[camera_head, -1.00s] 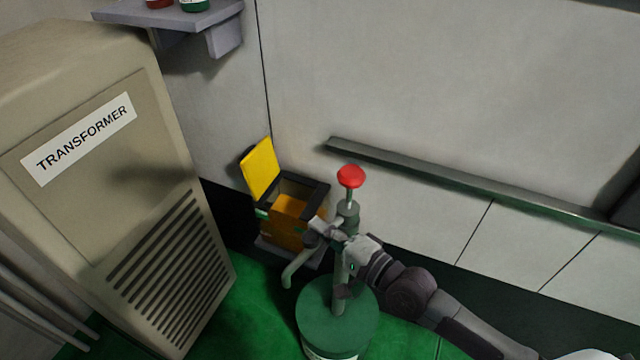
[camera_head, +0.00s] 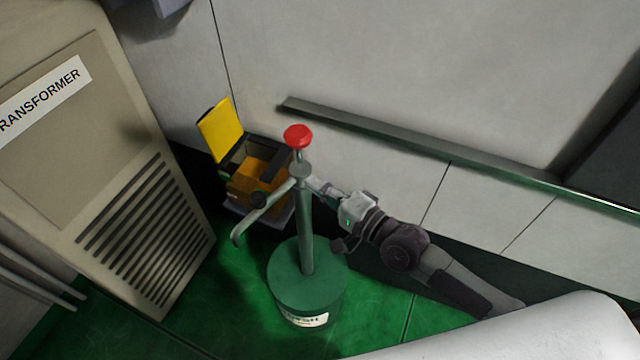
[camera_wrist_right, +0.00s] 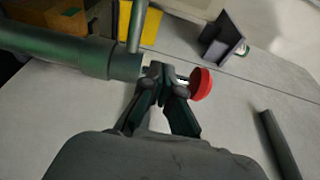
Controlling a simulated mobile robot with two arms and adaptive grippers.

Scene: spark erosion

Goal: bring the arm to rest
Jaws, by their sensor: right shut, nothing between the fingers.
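My right gripper (camera_head: 318,184) is beside the upper column of a green hand pump (camera_head: 306,225), on its right side. Its arm reaches in from the lower right. In the right wrist view the fingers (camera_wrist_right: 164,76) are together at the tips with nothing between them. The pump's red knob (camera_head: 298,136) stands on top of the column, and it shows just right of the fingertips in the wrist view (camera_wrist_right: 202,84). Whether the fingers touch the pump is hard to tell. My left gripper is not in view.
A box with a raised yellow lid (camera_head: 221,130) stands behind the pump. The beige transformer cabinet (camera_head: 100,170) is at the left. A rail (camera_head: 420,158) runs along the wall. Green floor (camera_head: 380,310) shows around the pump's base. A shelf (camera_wrist_right: 222,40) shows in the wrist view.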

